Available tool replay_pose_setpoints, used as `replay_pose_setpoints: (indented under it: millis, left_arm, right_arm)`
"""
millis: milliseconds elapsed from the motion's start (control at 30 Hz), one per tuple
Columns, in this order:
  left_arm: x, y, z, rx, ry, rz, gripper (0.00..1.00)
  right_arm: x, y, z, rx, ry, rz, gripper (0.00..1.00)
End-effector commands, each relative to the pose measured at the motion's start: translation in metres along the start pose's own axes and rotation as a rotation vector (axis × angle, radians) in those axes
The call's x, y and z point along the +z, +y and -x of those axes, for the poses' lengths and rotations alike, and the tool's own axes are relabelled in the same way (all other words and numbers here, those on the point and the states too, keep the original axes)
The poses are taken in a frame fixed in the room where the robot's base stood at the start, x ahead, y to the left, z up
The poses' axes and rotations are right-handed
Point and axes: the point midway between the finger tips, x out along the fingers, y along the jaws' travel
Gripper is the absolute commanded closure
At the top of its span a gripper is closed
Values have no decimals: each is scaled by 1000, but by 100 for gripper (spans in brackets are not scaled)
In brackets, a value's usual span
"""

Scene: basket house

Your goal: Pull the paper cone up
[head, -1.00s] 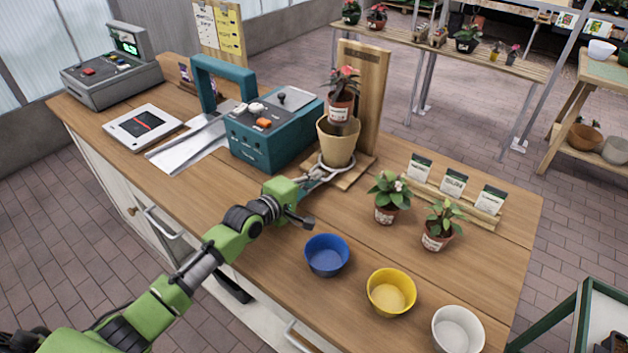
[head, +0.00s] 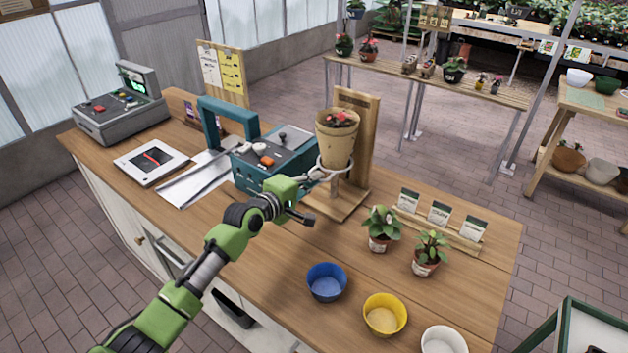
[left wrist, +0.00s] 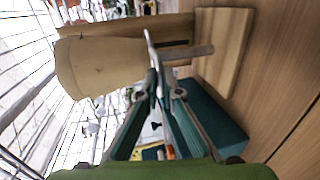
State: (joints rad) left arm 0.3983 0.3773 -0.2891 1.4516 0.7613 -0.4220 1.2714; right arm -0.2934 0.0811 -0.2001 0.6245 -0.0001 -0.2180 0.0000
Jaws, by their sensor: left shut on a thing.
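The tan paper cone (head: 336,148) stands upright around the potted red-flowered plant (head: 341,119); only the plant's top shows above its rim. A pale ring (head: 349,168) circles the cone's lower part. A post below the cone joins the wooden stand (head: 345,208). My left gripper (head: 316,177) is at the ring's left side, shut on the ring. In the left wrist view the fingertips (left wrist: 158,88) meet at the ring's edge, and the cone (left wrist: 95,65) lies sideways in the picture. My right gripper is not in view.
A teal machine (head: 270,165) stands close behind my left gripper. Two potted plants (head: 381,228) and seed packets (head: 440,212) are to the right. Blue (head: 327,282), yellow (head: 384,314) and white bowls line the front.

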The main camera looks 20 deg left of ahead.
Motion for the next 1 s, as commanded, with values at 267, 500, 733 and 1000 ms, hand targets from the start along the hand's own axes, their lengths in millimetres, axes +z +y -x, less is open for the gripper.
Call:
replay_pose_setpoints:
  millis: [267,500,733,1000]
  left_arm:
    - [-2,8,0,16,3,-1,100]
    - [-2,7,0,14,3,-1,87]
    - [-1,5,1,11,2,-1,87]
    - [0,4,32,10,1,-1,87]
  right_arm:
    - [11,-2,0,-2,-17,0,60]
    - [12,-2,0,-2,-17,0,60]
    - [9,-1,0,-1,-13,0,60]
    - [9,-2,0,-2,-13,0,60]
